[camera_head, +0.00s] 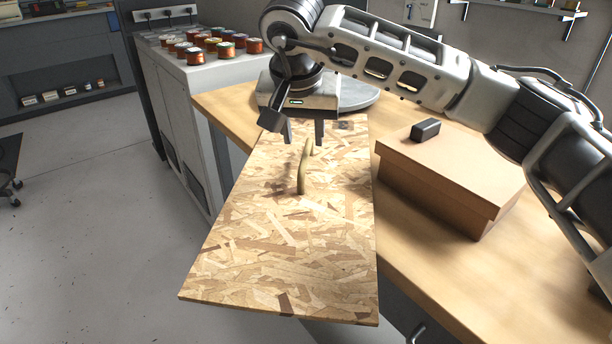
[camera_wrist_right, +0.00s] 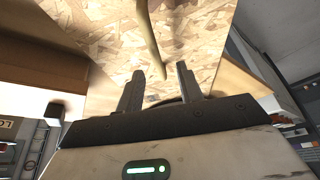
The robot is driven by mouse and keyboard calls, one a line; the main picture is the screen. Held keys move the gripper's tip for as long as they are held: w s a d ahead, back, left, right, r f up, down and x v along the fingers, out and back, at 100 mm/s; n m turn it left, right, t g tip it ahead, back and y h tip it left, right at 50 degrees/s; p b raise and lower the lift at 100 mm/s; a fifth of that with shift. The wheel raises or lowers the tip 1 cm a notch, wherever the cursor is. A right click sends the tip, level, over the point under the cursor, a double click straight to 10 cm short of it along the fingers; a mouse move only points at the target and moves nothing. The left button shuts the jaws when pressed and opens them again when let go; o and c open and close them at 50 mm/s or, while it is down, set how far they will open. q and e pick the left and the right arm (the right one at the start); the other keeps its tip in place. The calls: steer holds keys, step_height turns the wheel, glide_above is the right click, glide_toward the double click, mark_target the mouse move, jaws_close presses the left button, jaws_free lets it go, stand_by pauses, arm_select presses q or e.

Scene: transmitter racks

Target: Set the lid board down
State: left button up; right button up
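The lid board (camera_head: 290,245) is a flat wood-chip panel with a curved olive handle (camera_head: 303,172) standing up from it. It lies over the wooden table, and its near left part sticks out past the table edge over the floor. My right gripper (camera_head: 305,142) is above the board's far part. Its two fingers are apart, with the handle's far end near the gap between them. In the right wrist view, the handle (camera_wrist_right: 152,45) reaches toward the open, empty-looking fingers (camera_wrist_right: 158,78). Contact with the handle is not clear. My left gripper is out of view.
A closed cardboard box (camera_head: 450,175) with a small black block (camera_head: 425,130) on it stands right of the board. A round grey plate (camera_head: 357,95) is behind the gripper. A cabinet (camera_head: 175,95) with several copper spools stands at left. Open floor lies at front left.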

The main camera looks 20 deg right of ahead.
mark_target(306, 152)
steer(key=x, duration=0.4)
steer(key=shift+s+f+b, duration=0.25)
steer(key=shift+s+b, duration=0.15)
steer(key=shift+w+d+f, duration=0.15)
steer(key=shift+w+f, duration=0.1)
steer(key=shift+f, duration=0.25)
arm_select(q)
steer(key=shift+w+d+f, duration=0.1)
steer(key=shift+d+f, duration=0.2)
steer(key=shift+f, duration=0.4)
arm_select(e)
jaws_close()
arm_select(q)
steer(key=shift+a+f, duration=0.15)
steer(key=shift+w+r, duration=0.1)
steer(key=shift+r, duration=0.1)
arm_select(e)
steer(key=shift+r, duration=0.15)
